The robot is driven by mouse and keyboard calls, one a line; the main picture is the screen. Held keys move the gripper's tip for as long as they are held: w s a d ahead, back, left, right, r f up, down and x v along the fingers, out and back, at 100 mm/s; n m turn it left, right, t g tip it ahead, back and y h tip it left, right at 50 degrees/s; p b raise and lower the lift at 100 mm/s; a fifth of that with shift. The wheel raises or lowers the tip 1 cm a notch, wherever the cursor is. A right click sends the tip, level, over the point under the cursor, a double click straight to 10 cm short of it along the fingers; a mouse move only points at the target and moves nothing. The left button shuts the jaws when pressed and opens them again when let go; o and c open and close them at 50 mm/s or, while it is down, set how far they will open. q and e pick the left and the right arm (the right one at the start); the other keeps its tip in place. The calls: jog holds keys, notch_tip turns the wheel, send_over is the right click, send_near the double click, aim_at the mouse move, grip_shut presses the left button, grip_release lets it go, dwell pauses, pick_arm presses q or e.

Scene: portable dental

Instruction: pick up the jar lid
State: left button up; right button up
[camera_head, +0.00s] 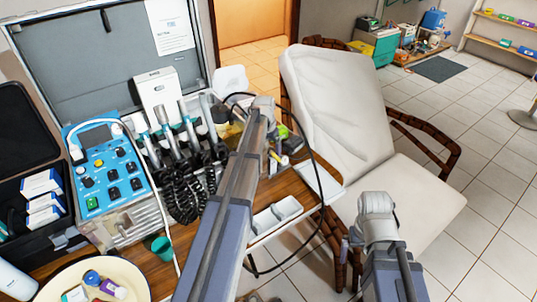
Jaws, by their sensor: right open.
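I cannot clearly make out a separate jar lid. A yellowish jar-like thing (229,131) stands on the wooden desk, partly hidden by my left arm. Small jars or bottles, one with a blue cap (92,277), sit on a round cream tray (48,291) at the lower left. My left arm reaches up across the middle of the desk, and its gripper is hidden. My right arm rises at the lower right. Its gripper seems to be the small dark part beside the arm (345,246), open, apart from the desk and holding nothing visible.
A blue dental unit (104,166) with handpieces and coiled hoses fills the left of the desk. A teal cup (162,248) stands beside it. A white divided tray (275,216) lies at the desk's right edge. The cream chair (335,108) is close by on the right; tiled floor lies beyond.

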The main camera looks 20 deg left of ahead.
pick_arm(q)
jog(key=c, duration=0.7)
notch_tip(320, 180, up, 10)
jog(key=p, duration=1)
